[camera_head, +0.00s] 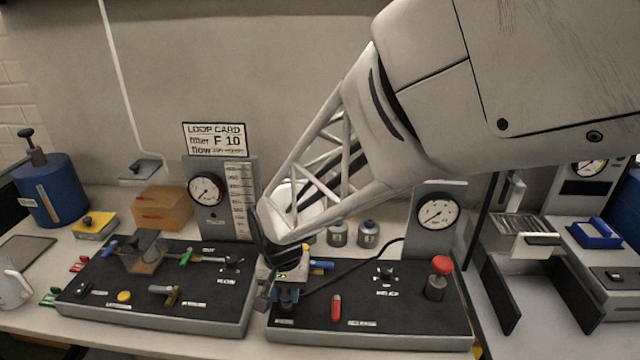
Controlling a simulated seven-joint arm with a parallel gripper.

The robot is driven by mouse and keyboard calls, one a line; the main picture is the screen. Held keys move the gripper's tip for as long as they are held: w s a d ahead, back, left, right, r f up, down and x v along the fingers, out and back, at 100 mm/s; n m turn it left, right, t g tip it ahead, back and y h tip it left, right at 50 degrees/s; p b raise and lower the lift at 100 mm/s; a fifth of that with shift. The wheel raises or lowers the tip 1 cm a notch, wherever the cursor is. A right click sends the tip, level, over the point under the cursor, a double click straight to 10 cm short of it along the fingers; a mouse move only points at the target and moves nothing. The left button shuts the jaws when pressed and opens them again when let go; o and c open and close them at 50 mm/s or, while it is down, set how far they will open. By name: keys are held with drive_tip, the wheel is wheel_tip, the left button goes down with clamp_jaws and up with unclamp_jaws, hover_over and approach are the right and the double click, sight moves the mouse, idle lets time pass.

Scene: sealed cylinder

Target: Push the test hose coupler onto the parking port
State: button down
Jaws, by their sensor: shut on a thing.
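My gripper (282,285) is low over the left end of the right-hand black panel (400,320). It is shut on a small, mostly hidden piece, which seems to be the test hose coupler (287,297); a blue part of it shows below the fingers. A thin black hose (345,270) runs from there up to the right, toward the gauge block. The parking port cannot be made out; the gripper and coupler cover that corner of the panel. Whether the coupler touches a port below it cannot be told.
A red knob (441,265) stands at the panel's right and a red lever (336,307) near its front. A blue-handled part (320,265) is close right of the gripper. The left panel (160,310) carries several valves. Two small canisters (352,234) stand behind.

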drive_tip(key=shift+f, duration=0.35)
drive_tip(key=c, duration=0.7)
unclamp_jaws()
drive_tip(key=shift+c, duration=0.2)
drive_tip(key=shift+r, duration=0.1)
drive_tip(key=shift+r, duration=3.85)
drive_tip(key=shift+d, duration=0.1)
drive_tip(key=s+d+r+t, duration=0.1)
drive_tip(key=s+d+r, duration=0.15)
drive_tip(key=d, duration=0.55)
drive_tip(key=s+d+r, duration=0.1)
drive_tip(key=d+r, duration=0.2)
drive_tip(key=d, duration=0.6)
drive_tip(key=s+d+r+t, duration=0.1)
drive_tip(key=s+d+r, duration=0.1)
drive_tip(key=s+d, duration=0.8)
drive_tip(key=shift+s+d+r+t, duration=0.25)
drive_tip(key=shift+d+t, duration=0.05)
drive_tip(key=shift+d, duration=0.8)
